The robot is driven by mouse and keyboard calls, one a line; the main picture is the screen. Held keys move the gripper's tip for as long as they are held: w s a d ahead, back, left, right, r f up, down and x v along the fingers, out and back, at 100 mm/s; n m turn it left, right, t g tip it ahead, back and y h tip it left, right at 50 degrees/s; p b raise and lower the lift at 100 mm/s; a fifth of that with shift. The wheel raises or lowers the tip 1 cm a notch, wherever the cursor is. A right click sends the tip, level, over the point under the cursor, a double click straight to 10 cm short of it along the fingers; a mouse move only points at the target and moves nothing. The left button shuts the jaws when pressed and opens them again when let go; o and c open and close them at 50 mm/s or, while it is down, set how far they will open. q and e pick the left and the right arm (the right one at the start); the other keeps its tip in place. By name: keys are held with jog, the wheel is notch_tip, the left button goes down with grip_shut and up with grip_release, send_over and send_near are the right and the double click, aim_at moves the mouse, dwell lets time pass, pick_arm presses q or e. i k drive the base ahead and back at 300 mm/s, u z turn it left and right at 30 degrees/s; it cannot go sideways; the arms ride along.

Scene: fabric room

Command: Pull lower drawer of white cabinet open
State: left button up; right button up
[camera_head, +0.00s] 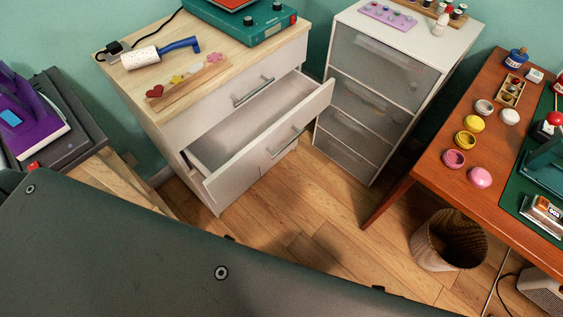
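A white cabinet (185,127) with a light wood top stands at the centre left. One of its drawers (235,128), below the upper closed one, is pulled well out and looks empty inside. The upper drawer has a silver bar handle (253,92). Another bar handle (286,146) shows at the open drawer's front. The part of the cabinet beneath is mostly hidden by this front. A second white cabinet (403,42) with grey translucent drawers stands to its right, all drawers shut. Neither of my grippers is in view.
My dark grey body part covers the lower left. Wooden floor (310,215) before the cabinets is clear.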

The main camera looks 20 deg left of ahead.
aim_at(228, 152)
jog(key=k, duration=0.15)
jog(key=u, duration=1.55)
jog(key=k, duration=0.95)
jog(key=z, duration=1.75)
jog(key=i, duration=0.5)
jog(key=z, duration=0.1)
